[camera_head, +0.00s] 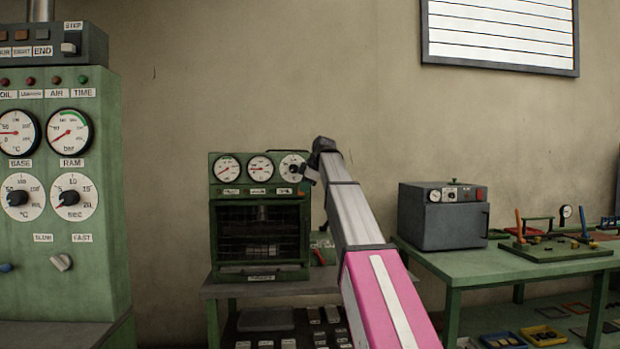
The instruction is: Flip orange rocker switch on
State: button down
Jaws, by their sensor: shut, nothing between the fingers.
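My arm reaches up from the lower right, and my gripper (307,173) is at its far end, small and dark. It is shut and empty, close to the right dial (291,167) on the panel of a green oven (220,200). I cannot tell whether it touches the panel. The arm covers the panel's right edge. A small reddish-orange part (479,194) shows on the front of a grey box (440,226) to the right, too small to identify.
The oven stands on a table (222,291). A tall green machine (100,240) with several dials stands at left. At right, a green table (470,264) bears the grey box and a fixture (560,250). Bare wall (180,90) lies behind the arm.

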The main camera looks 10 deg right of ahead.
jog(key=w, duration=0.2)
jog(key=w+f, duration=0.1)
jog(key=w, duration=0.1)
jog(key=shift+w+a+f, duration=0.1)
jog(key=shift+w+f, duration=0.05)
jog(key=shift+f, duration=0.05)
